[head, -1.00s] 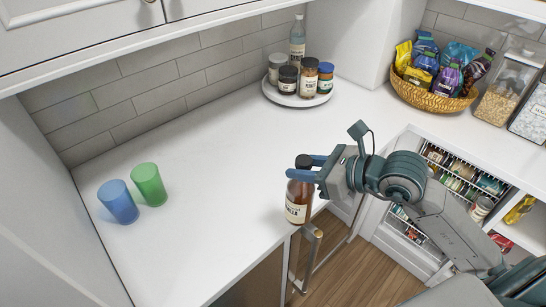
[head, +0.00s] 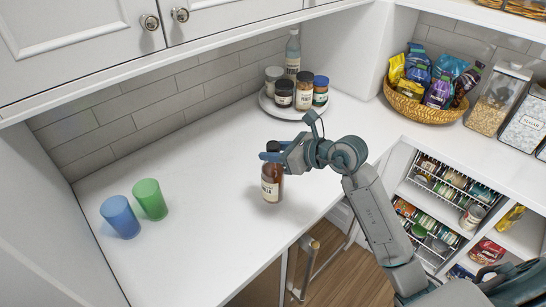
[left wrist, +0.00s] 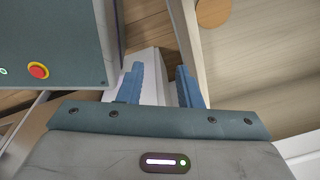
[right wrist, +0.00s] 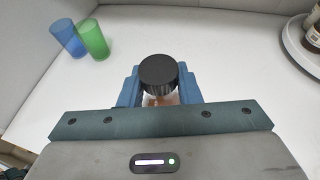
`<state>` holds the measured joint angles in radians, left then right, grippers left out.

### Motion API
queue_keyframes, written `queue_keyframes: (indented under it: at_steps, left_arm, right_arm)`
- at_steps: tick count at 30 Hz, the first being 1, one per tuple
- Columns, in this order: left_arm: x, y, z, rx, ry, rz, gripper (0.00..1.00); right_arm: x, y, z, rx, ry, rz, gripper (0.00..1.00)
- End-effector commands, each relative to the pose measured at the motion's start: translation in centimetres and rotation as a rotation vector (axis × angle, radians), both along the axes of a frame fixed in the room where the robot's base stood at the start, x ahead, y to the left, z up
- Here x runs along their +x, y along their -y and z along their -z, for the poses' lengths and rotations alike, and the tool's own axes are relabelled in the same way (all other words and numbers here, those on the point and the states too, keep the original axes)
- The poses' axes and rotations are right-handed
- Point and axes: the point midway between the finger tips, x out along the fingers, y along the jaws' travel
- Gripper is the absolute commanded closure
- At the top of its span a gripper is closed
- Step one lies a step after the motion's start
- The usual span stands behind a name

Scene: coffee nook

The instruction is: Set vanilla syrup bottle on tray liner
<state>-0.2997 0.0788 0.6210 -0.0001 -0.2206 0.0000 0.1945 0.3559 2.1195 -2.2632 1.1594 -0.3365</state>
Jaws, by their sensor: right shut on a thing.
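The vanilla syrup bottle (head: 271,187), brown with a pale label and a dark cap, is upright over the counter's front right part. I cannot tell whether its base touches the counter. My right gripper (head: 271,151) is shut on its upper part. In the right wrist view the black cap (right wrist: 158,71) sits between the right gripper's blue fingers (right wrist: 158,86). My left gripper (left wrist: 160,70) shows only in the left wrist view, with its fingers apart and nothing between them. I cannot make out a tray liner in these views.
A blue cup (head: 120,217) and a green cup (head: 150,199) stand at the counter's left. A round white tray (head: 291,112) with several jars and a clear bottle is at the back. A snack basket (head: 430,108) is at the right. The counter's middle (head: 200,165) is clear.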

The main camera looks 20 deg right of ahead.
Motion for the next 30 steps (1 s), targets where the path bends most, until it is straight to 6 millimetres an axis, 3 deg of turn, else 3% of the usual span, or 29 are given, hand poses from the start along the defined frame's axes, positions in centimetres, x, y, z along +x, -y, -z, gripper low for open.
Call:
queue_keyframes:
  at_steps: [2,13,26,27,30]
  left_arm:
    - [0.0,0.0,-0.4,0.000,0.000,0.000,0.68]
    - [0.0,0.0,-2.3,0.000,0.000,0.000,0.68]
    - [-0.1,-0.1,-2.0,0.001,-0.001,0.000,0.68]
    - [-0.1,-0.1,-2.0,0.001,-0.001,0.000,0.68]
    - [-0.1,-0.1,-2.1,0.001,-0.001,0.000,0.68]
  right_arm:
    - [0.6,-0.1,-0.3,0.002,0.003,0.000,1.00]
    - [0.5,-0.1,2.8,0.003,0.000,0.000,1.00]
    - [0.5,-0.1,3.7,0.002,0.004,0.000,1.00]
    - [0.5,0.0,3.9,0.000,0.000,0.000,0.68]
    - [0.5,0.0,3.8,0.000,0.000,0.000,0.48]
